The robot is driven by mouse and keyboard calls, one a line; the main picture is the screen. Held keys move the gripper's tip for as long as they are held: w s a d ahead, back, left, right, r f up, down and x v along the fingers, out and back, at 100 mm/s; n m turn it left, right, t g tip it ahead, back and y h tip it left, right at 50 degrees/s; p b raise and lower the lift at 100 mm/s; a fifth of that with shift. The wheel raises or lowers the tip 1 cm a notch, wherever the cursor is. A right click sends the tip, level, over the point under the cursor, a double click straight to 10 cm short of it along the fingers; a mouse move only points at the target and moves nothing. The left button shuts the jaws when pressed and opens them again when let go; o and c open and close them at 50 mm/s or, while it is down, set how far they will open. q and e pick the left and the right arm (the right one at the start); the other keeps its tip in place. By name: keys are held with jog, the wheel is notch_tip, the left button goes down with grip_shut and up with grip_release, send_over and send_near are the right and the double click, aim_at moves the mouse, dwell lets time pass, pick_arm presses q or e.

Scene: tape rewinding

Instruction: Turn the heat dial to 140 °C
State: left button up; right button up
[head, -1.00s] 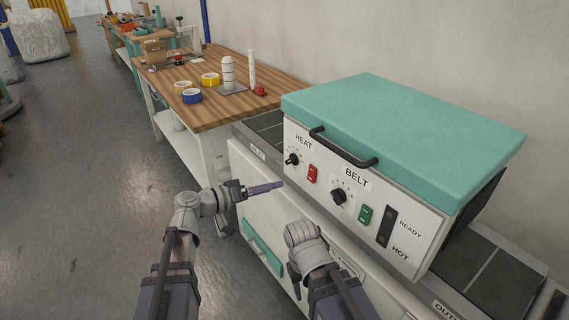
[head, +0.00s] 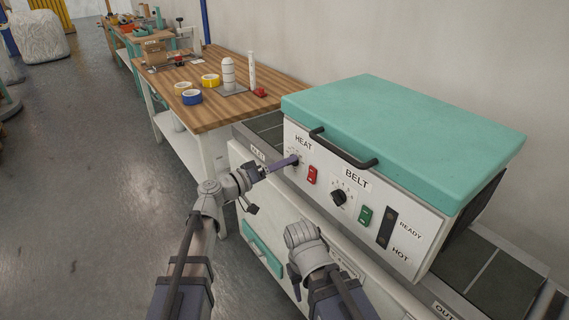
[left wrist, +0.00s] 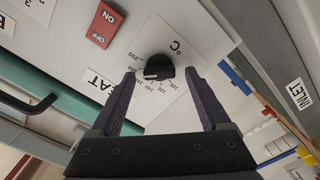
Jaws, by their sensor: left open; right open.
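The black heat dial (left wrist: 159,68) sits on a white scale plate on the machine's front panel, under the HEAT label. In the left wrist view it lies between the tips of my left gripper (left wrist: 160,75). The jaws are open, with a finger on either side and no clear contact. A white mark shows on the dial; I cannot tell exactly which number it points to. In the head view my left gripper (head: 292,161) reaches the panel and mostly covers the dial. My right gripper (head: 296,284) hangs low in front of the machine, pointing down, its jaws hard to make out.
A red switch (head: 312,175) is just right of the heat dial. The belt dial (head: 338,198) and a green switch (head: 364,216) are further right. A black handle (head: 343,151) juts out above the panel. A wooden table (head: 210,117) with tape rolls stands behind left.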

pick_arm(q)
jog(key=shift+w+d, duration=0.2)
jog(key=shift+d, duration=0.1)
jog(key=shift+c, duration=0.2)
grip_shut()
dwell(0.3)
